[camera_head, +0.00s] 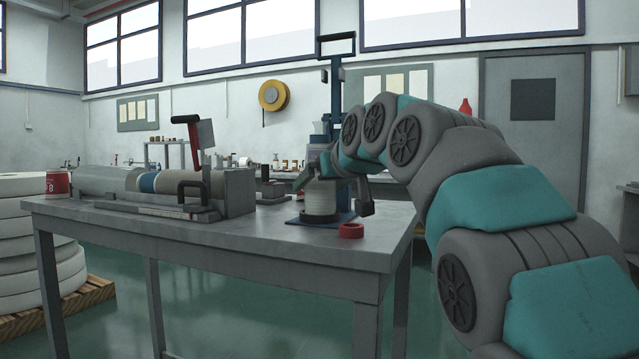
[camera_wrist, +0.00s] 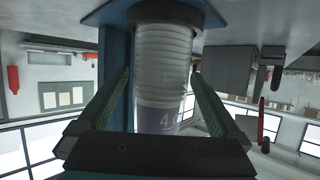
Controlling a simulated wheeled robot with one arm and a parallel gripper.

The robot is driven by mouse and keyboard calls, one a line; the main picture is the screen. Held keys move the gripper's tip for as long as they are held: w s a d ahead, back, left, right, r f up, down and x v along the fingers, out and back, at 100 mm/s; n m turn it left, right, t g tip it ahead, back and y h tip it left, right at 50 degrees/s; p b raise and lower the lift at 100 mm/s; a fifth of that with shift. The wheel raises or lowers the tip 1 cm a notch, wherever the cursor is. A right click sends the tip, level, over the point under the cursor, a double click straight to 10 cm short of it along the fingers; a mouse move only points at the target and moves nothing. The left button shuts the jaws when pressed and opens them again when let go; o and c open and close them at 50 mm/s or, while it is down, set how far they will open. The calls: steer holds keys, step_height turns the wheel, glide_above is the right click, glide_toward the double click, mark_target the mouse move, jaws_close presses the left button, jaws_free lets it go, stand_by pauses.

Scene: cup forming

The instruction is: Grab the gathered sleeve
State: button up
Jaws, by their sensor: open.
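A white ribbed stack (camera_head: 321,197) stands upright on a dark round base on the blue plate (camera_head: 345,218) near the table's right end. It also shows in the wrist view (camera_wrist: 163,50), which is upside down. Clear film seems to surround it, with a printed part (camera_wrist: 165,118) toward my palm; I cannot clearly make out the gathered sleeve. My gripper (camera_wrist: 160,76) is open, one finger on each side of this clear part. Gaps show beside the fingers, so I see no grip. In the head view my gripper (camera_head: 345,182) is at the stack's upper part, partly hidden by my arm.
A blue column (camera_head: 337,90) with a black handle rises behind the stack. A red ring (camera_head: 351,230) lies near the table's front edge. A machine with a red-handled lever (camera_head: 193,140) fills the table's left side.

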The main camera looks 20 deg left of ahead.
steer(key=shift+f+x, duration=0.25)
steer(key=shift+x, duration=1.7)
steer(key=shift+d, duration=0.1)
steer(key=c, duration=1.3)
steer(key=shift+r, duration=0.2)
steer(key=shift+r+p, duration=0.5)
steer(key=shift+r, duration=0.95)
steer(key=shift+r, duration=0.1)
